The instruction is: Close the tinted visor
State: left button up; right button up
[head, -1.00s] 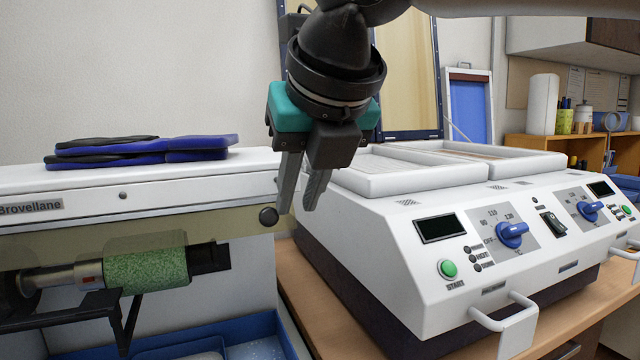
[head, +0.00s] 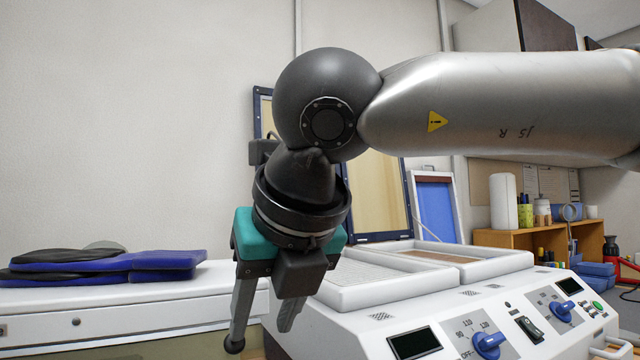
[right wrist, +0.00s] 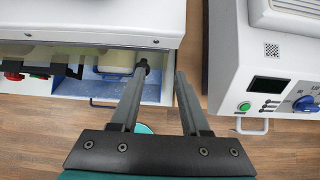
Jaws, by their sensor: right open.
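The tinted visor (head: 185,342) is an olive see-through strip along the front of the white grinding machine, cut off by the bottom edge of the head view. Its dark round knob (head: 234,346) is at its right end; the knob also shows in the right wrist view (right wrist: 143,64). My right gripper (head: 262,335) points down, open and empty. One finger's tip is at the knob and overlaps it in the picture; I cannot tell whether they touch. The other finger is to the right of the knob. My left gripper is out of view.
Blue and black insole sheets (head: 110,262) lie on the white machine's top (head: 130,302). A white heating unit (head: 375,318) with blue dials stands close on the right. An open bay with a blue tray (right wrist: 105,90) is below the visor. A narrow gap separates the two machines.

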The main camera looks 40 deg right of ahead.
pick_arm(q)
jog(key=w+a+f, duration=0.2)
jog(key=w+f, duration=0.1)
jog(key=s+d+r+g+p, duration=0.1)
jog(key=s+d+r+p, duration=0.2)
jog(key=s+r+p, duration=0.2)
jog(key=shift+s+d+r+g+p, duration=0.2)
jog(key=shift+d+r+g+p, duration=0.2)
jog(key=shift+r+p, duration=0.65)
pick_arm(e)
jog(key=s+a+f+v, duration=0.1)
jog(key=a+v, duration=0.1)
jog(key=v, duration=1.3)
jog(key=shift+a, duration=0.4)
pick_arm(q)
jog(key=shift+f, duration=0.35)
pick_arm(e)
jog(key=shift+s, duration=0.1)
jog(key=shift+r, duration=0.1)
jog(key=shift+r, duration=0.1)
